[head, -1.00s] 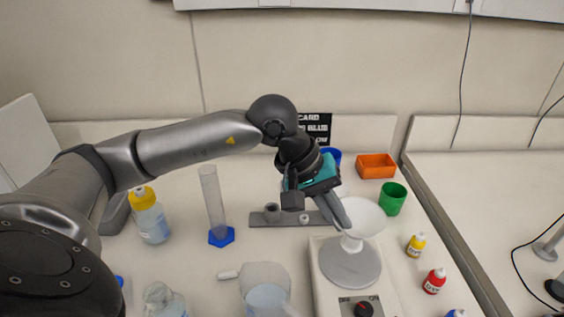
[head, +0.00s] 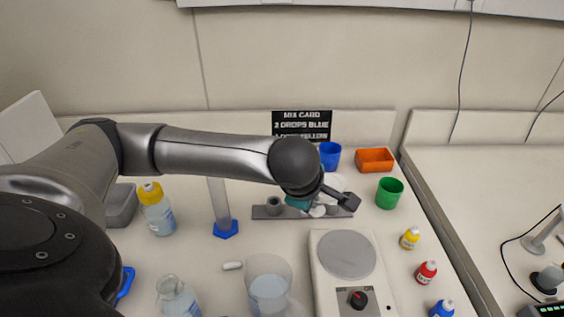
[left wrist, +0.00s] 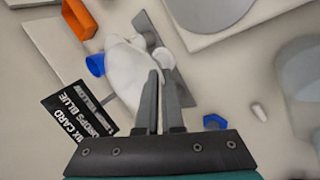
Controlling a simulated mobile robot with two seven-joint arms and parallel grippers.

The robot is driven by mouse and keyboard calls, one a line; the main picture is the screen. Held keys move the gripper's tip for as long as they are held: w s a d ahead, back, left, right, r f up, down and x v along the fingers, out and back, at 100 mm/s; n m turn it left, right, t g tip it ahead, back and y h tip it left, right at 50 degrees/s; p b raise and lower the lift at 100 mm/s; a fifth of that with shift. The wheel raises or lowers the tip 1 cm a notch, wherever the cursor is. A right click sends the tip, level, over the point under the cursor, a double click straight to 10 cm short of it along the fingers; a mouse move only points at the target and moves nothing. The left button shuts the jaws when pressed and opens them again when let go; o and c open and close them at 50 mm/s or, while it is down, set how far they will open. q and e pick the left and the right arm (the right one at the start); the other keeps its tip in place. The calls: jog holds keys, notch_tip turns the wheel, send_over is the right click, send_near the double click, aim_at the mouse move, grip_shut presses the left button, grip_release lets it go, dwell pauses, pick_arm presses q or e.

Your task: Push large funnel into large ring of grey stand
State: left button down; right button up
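The large white funnel (head: 334,182) is at the grey stand (head: 262,212) near the back of the bench, partly hidden by my left gripper (head: 345,196). In the left wrist view the white funnel (left wrist: 122,70) lies against the two dark fingers (left wrist: 161,74), which are close together with its wall seemingly between them. The grey stand (left wrist: 186,88) shows beyond the fingers there. The large ring is hidden behind the gripper and funnel, so I cannot tell whether the funnel is inside it. My right gripper is not in view.
A hotplate stirrer (head: 348,254) stands in front of the stand, with a beaker (head: 268,288) to its left. A measuring cylinder (head: 221,210) stands left of the stand. Blue cup (head: 330,154), orange tray (head: 375,159) and green cup (head: 390,193) are right and behind. Dropper bottles (head: 427,272) line the right.

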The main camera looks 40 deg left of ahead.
pick_arm(q)
jog(key=w+a+f+n+g+y+p, duration=0.1)
jog(key=a+n+g+y, duration=0.3)
jog(key=a+n, duration=0.5)
jog(key=w+f+n+g, duration=0.1)
jog(key=n, duration=0.3)
jog(key=shift+a+y, duration=0.3)
jog(key=shift+y, duration=0.1)
jog(key=shift+d, duration=0.1)
dwell(0.7)
jog(key=shift+f+b, duration=1.3)
jog(key=shift+f, duration=0.05)
dwell(1.8)
jog(key=c, duration=1)
grip_release()
